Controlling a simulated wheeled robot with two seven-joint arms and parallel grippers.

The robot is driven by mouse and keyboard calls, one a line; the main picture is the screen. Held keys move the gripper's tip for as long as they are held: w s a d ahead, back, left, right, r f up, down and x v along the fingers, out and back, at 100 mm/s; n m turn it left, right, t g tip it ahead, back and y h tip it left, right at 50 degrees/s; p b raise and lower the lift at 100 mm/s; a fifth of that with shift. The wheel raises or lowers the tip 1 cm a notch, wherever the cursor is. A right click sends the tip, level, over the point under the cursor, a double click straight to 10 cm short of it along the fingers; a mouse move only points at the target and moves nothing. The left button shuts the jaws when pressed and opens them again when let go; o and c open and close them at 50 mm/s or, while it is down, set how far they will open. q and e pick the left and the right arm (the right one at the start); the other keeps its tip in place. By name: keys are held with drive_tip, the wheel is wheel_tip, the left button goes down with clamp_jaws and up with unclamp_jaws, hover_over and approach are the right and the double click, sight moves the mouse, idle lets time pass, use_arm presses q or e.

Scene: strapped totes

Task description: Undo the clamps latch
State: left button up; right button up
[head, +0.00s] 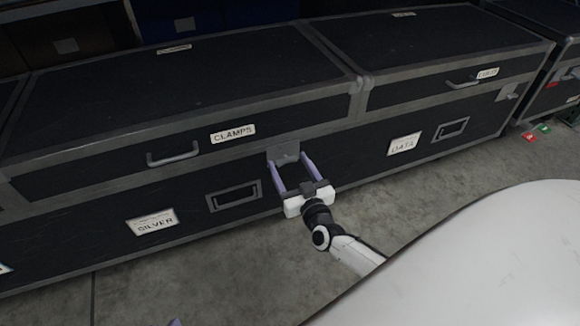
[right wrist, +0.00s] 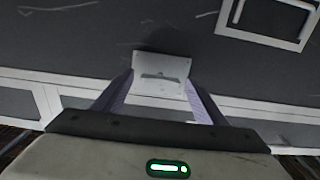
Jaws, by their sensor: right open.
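The clamps lid is the black case top with grey edging and a "CLAMPS" label (head: 233,133). Its grey latch plate (head: 284,150) sits at the lid's front edge, right of that label. My right gripper (head: 288,163) is open, its two purple fingers on either side of the latch. In the right wrist view the latch (right wrist: 162,70) lies between the fingertips; contact cannot be told. The fingers hide part of the latch's surroundings. A small purple tip (head: 175,322) at the bottom edge of the head view looks like part of my left gripper; its opening is not visible.
A grey handle (head: 172,154) is left of the CLAMPS label. A "SILVER" label (head: 153,222) and a recessed handle (head: 234,197) are on the case front below. A "DATA" label (head: 404,144) is to the right. Grey floor (head: 240,265) in front is clear.

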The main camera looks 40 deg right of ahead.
drive_tip(key=c, duration=1.1)
drive_tip(key=shift+o, duration=0.2)
